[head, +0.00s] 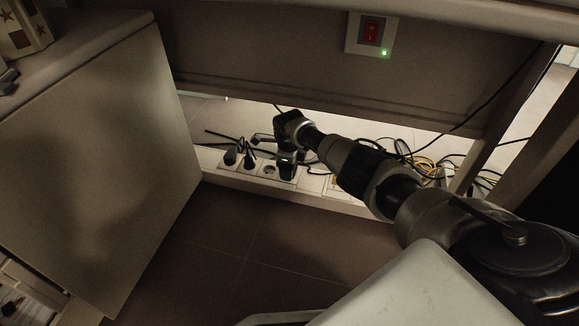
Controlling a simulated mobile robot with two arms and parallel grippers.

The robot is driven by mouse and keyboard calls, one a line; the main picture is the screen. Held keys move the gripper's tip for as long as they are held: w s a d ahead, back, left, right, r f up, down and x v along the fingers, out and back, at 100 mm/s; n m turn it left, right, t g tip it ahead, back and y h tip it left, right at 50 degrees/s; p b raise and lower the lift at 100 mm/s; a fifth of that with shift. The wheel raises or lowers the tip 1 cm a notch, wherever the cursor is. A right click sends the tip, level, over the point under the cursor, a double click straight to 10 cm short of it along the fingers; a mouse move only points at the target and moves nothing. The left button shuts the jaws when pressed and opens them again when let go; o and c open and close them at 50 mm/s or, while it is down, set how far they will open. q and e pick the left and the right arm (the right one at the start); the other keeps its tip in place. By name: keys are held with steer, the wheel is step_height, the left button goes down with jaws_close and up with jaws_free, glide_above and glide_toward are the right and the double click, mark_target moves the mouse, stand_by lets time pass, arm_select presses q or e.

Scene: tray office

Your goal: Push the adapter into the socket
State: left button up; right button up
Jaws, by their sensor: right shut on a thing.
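My right arm reaches in from the right, under the desk. Its gripper (277,147) is over a white socket strip (214,161) low behind the desk, and it is shut on a dark adapter (287,159). The adapter is at the strip, right of an open round socket (269,170). The gripper and the dim light hide part of it, so I cannot tell whether its pins are in a socket. My left gripper is not in view.
Two black plugs (230,158) (249,161) stand in the strip to the left. Loose black and yellow cables (424,166) lie at the right. A red switch (371,32) with a green light is on the panel above. A cabinet side (100,150) bounds the left; the tiled floor (235,250) is clear.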

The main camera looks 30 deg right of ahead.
steer(key=o, duration=1.3)
steer(key=shift+f, duration=0.1)
steer(key=shift+c, duration=0.2)
step_height(320, 180, up, 11)
steer(key=p, duration=0.8)
steer(key=shift+f, duration=0.1)
